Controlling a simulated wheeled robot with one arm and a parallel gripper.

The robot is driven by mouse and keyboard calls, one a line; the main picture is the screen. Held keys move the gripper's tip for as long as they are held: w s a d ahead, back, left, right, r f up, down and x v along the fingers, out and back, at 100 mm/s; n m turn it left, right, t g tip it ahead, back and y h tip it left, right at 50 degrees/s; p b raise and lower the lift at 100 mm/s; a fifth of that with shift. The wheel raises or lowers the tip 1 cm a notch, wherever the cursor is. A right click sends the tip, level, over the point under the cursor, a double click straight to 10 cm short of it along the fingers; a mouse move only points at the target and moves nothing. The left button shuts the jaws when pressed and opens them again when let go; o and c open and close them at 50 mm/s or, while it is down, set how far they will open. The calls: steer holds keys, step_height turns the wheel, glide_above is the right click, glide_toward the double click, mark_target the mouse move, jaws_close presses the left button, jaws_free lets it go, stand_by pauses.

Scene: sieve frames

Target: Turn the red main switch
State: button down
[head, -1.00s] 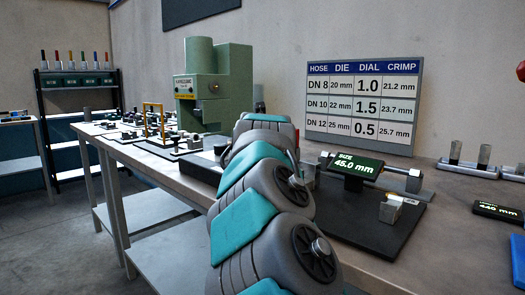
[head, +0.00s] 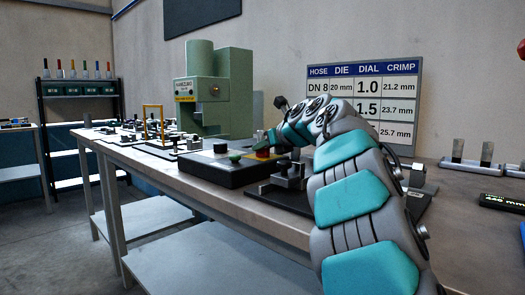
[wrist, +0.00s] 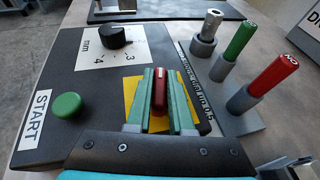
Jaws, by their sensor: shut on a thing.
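The red main switch (wrist: 160,92) is a narrow upright handle on a yellow plate (wrist: 129,92) on the black control box (wrist: 60,60). In the wrist view its long side runs up the picture. My gripper (wrist: 161,80) is shut on the switch, with one green finger along each side of it. In the head view my gripper (head: 276,142) is over the right end of the control box (head: 207,173), and the switch (head: 262,153) shows only partly beside it.
On the box are a green START button (wrist: 68,106) and a black dial (wrist: 114,37). To the right in the wrist view stand a grey, a green (wrist: 238,42) and a red pin (wrist: 273,78) in holders. A green press (head: 215,90) stands behind the box.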

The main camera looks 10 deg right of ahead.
stand_by(0.5)
steer(key=c, duration=0.8)
jaws_free()
steer(key=b+v, duration=0.1)
steer(key=v, duration=0.6)
steer(key=shift+s+d+r, duration=0.15)
steer(key=shift+s+d, duration=0.1)
steer(key=shift+s, duration=0.05)
